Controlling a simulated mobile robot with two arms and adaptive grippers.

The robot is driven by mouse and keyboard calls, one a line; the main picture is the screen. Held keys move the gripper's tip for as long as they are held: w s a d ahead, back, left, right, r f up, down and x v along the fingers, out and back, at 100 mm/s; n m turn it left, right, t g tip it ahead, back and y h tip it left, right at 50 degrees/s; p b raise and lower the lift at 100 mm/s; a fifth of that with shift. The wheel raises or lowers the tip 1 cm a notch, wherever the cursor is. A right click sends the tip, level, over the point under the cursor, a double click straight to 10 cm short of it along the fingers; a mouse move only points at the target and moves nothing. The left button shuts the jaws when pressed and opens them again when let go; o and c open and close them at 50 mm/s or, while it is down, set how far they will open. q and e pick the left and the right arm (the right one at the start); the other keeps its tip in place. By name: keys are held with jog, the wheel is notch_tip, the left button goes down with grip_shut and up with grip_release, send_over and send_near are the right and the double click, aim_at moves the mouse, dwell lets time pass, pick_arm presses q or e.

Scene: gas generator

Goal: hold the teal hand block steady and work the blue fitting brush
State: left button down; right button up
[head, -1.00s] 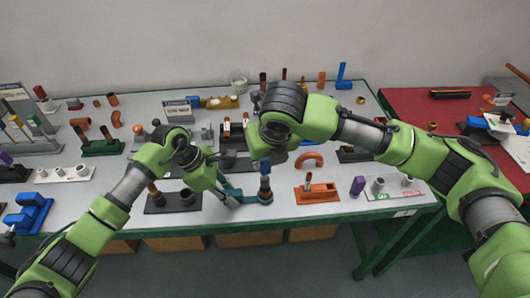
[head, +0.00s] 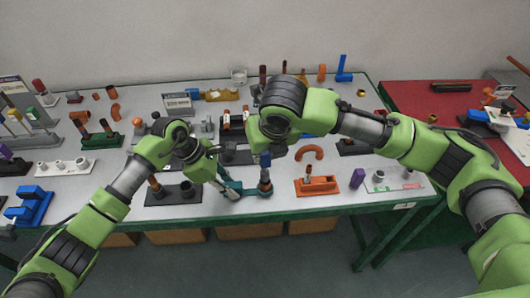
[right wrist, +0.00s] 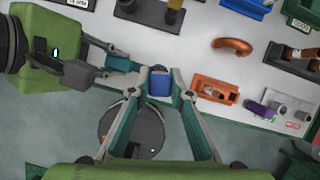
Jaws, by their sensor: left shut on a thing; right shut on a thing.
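The teal hand block (head: 236,190) lies near the front edge of the grey table, with a rounded end at the right. My left gripper (head: 224,183) is shut on its left part. The blue fitting brush (head: 265,160) stands upright at the block's right end, its darker lower part at the round end. Its blue top shows in the right wrist view (right wrist: 160,85), between the fingertips of my right gripper (right wrist: 161,76), which is shut on it. In the head view my right wrist partly covers the brush top. Whether the brush's lower end is inside the block I cannot tell.
A dark stand with round posts (head: 172,194) is just left of my left gripper. An orange block (head: 318,186) and a purple piece (head: 357,177) stand to the right. An orange curved pipe (head: 309,152) lies behind. Free table shows between the brush and the orange block.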

jog(key=shift+f, duration=0.2)
jog(key=shift+f, duration=1.1)
